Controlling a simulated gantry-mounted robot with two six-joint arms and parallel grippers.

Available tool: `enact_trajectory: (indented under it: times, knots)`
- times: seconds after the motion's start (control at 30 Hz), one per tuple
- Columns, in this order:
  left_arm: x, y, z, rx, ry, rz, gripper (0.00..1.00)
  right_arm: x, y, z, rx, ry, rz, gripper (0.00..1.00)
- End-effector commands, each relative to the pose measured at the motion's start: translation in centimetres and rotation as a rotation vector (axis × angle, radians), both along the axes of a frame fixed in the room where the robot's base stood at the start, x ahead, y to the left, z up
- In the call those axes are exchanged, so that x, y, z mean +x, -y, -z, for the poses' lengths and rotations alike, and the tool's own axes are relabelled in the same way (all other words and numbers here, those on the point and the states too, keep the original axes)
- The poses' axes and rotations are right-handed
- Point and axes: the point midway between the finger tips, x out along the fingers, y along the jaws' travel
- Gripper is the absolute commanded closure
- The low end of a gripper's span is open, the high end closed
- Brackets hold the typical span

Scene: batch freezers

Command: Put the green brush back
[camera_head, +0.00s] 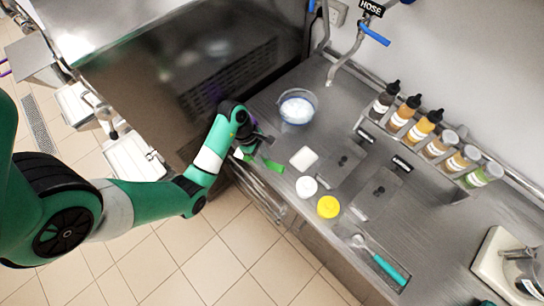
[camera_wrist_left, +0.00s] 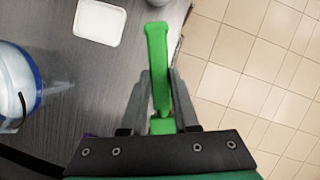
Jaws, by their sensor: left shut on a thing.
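The green brush (camera_head: 271,164) is held at the front edge of the steel counter, close to the freezer body. My left gripper (camera_head: 257,146) is shut on it. In the left wrist view, the brush's green handle (camera_wrist_left: 158,50) sticks out past my fingertips (camera_wrist_left: 161,82), between the two grey fingers. Part of the green piece also shows lower between the fingers, and the rest is hidden by the gripper. Whether the brush touches the counter I cannot tell. My right gripper is not in view.
A blue-rimmed clear container (camera_head: 297,106), a white rectangular dish (camera_head: 304,158), a white-lidded jar (camera_head: 306,187) and a yellow-lidded jar (camera_head: 328,207) stand nearby. A teal-handled tool (camera_head: 390,270) lies further right. Several bottles (camera_head: 404,115) line the back. Tiled floor (camera_head: 220,245) lies below the edge.

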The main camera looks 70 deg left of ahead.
Motion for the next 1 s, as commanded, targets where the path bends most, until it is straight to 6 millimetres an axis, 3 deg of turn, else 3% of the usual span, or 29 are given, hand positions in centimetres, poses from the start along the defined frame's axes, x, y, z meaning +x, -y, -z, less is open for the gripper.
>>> enact_trajectory:
  times: [0.1,0.23,0.47,0.7,1.0]
  knots:
    - [1.9,-1.3,3.2,-0.001,-0.002,0.000,1.00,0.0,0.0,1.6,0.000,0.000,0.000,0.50]
    - [3.4,-2.2,5.1,0.000,0.000,0.000,1.00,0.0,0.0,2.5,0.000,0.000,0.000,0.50]
    - [4.0,-2.6,5.6,0.001,0.001,0.001,1.00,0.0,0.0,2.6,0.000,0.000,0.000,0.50]
    - [4.1,-2.7,8.9,0.000,0.000,0.000,1.00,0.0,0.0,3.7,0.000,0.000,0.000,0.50]
    - [4.1,-2.7,9.1,0.001,0.001,0.001,1.00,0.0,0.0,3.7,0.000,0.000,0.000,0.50]
